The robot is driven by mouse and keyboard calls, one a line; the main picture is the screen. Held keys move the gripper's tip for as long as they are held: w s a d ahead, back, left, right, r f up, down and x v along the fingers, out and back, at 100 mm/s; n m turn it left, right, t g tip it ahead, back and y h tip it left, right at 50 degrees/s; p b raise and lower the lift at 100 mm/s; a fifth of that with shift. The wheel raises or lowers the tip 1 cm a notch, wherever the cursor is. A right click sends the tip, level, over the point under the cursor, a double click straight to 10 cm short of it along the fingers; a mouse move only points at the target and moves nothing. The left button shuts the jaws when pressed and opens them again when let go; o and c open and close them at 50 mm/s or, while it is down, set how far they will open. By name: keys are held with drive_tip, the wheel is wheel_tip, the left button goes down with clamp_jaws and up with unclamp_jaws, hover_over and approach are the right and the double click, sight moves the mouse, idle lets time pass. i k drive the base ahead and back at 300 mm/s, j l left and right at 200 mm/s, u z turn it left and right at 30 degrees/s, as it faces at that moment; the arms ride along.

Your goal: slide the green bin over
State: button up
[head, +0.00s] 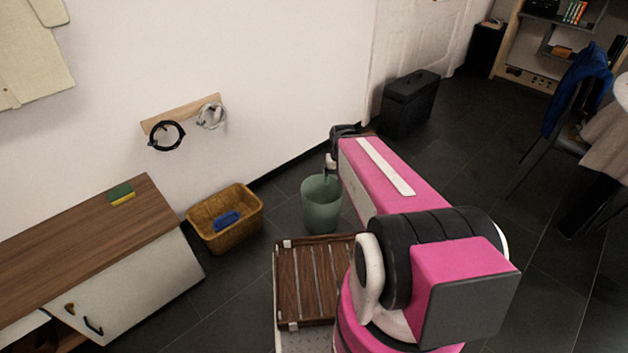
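The green bin (321,208) is a small translucent green bin standing upright on the dark tiled floor, just left of my pink arm. My gripper (328,172) is at the far end of the arm, at the bin's upper rim.
A wicker basket (226,219) with a blue item stands left of the bin. A wooden slatted tray (307,291) is in front of it. A wood-topped cabinet (90,240) stands left. A black box (409,104) stands by the door. Floor between basket and bin is clear.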

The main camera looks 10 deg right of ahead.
sight(321, 202)
drive_tip(key=k, duration=0.9)
